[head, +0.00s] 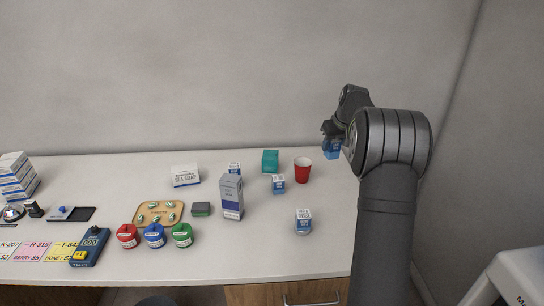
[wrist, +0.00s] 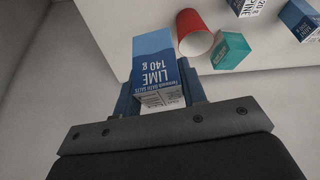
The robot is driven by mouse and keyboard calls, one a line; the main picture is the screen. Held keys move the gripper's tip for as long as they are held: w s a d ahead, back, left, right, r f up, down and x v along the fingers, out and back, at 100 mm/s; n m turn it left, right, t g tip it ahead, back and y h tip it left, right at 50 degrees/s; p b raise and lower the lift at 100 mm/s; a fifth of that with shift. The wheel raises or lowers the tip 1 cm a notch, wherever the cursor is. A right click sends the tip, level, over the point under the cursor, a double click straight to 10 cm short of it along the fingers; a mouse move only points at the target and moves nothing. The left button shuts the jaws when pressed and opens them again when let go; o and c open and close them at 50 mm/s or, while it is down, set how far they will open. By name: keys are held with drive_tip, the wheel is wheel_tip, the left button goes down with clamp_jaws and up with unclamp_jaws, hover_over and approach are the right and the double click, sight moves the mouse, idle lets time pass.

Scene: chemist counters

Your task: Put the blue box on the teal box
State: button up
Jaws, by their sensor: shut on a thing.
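The blue box (wrist: 154,62), labelled LIME 140 g, is held between the two fingers of my gripper (wrist: 160,95) in the wrist view. In the head view my gripper (head: 334,134) is at the right, above the counter's back right part, with the blue box (head: 331,150) below it, partly hidden by my arm. The teal box (head: 270,161) stands at the back of the counter, left of my gripper and apart from the held box. It also shows in the wrist view (wrist: 230,50), right of the held box. Its top looks bare.
A red cup (head: 302,169) stands right beside the teal box. Small blue-and-white boxes (head: 278,184) stand in front of it, another (head: 303,221) further forward. A tall box (head: 231,196), a soap box (head: 185,175) and jars (head: 154,235) are further left. Counter (head: 270,250) is clear at the front.

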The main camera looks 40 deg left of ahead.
drive_tip(key=s+a+r+n, duration=0.2)
drive_tip(key=a+r, duration=0.1)
drive_tip(key=a, duration=0.9)
approach(268, 156)
drive_tip(key=w+r, duration=0.1)
drive_tip(key=w, duration=0.1)
drive_tip(key=shift+s+a+f+g, duration=0.3)
drive_tip(key=shift+s+a, duration=0.05)
drive_tip(key=shift+a, duration=0.25)
drive_tip(key=shift+f, duration=1.95)
drive_tip(key=shift+f, duration=0.1)
drive_tip(key=o, duration=1.1)
drive_tip(key=shift+f, duration=0.1)
drive_tip(key=shift+c, duration=0.2)
drive_tip(key=v, duration=1.2)
